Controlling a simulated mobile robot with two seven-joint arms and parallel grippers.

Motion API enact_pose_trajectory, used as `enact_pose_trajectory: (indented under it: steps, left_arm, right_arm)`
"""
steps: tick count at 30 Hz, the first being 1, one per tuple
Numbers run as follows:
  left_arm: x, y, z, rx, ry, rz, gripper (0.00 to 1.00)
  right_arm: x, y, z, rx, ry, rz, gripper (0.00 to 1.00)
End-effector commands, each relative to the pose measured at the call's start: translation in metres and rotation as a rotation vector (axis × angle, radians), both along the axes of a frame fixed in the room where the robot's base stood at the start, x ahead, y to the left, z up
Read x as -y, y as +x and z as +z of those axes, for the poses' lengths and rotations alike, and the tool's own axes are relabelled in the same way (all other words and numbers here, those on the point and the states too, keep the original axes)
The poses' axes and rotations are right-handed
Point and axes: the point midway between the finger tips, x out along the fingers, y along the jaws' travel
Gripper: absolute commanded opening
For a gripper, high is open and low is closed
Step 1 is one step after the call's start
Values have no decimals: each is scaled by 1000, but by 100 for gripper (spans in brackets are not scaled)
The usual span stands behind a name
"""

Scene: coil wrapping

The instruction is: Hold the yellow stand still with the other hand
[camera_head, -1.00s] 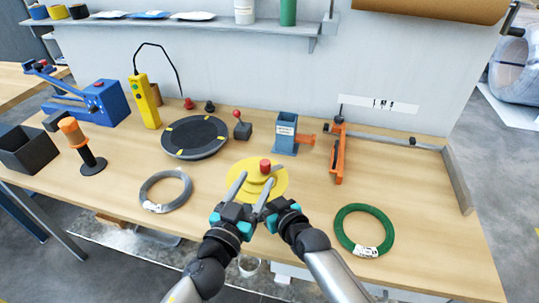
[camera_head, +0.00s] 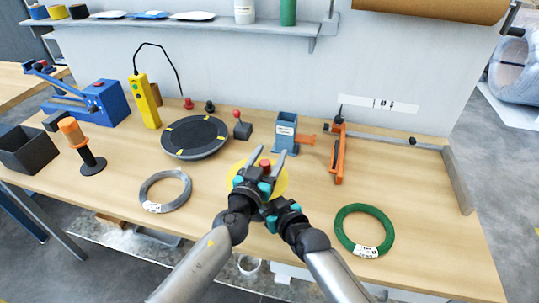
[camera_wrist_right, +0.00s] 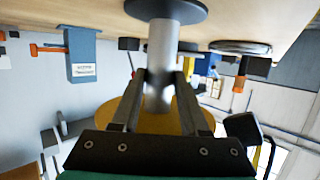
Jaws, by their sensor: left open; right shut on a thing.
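The yellow stand (camera_head: 282,182) has a round yellow top with a red knob (camera_head: 265,163) and stands near the table's front edge. My left gripper (camera_head: 267,153) is open above it, its fingers on either side of the knob in the head view; contact cannot be told. My left gripper hides much of the yellow top. In the right wrist view, which is upside down, my right gripper (camera_wrist_right: 160,76) is shut on the stand's grey post (camera_wrist_right: 160,52), between the dark round base (camera_wrist_right: 165,8) and the yellow disc (camera_wrist_right: 158,124). The stand looks upright.
A grey coil (camera_head: 165,205) lies to the left and a green coil (camera_head: 345,232) to the right. Behind are a dark round turntable (camera_head: 195,135), a blue dispenser (camera_head: 285,133) and an orange clamp tool (camera_head: 338,155).

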Motion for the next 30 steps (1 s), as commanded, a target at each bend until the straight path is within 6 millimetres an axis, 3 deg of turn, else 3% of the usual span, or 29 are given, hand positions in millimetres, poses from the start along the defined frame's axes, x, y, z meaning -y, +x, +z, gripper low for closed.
enact_pose_trajectory:
  steps: [5, 21, 30]
  left_arm:
    - [0, 0, 0, 0, 0, 0, 60]
    - [0, 0, 0, 0, 0, 0, 0]
    - [0, 0, 0, -1, -2, 7, 0]
  right_arm:
    - [1, 0, -1, -1, -1, -1, 0]
    - [1, 0, -1, -1, -1, -1, 0]
    - [1, 0, -1, -1, -1, -1, 0]
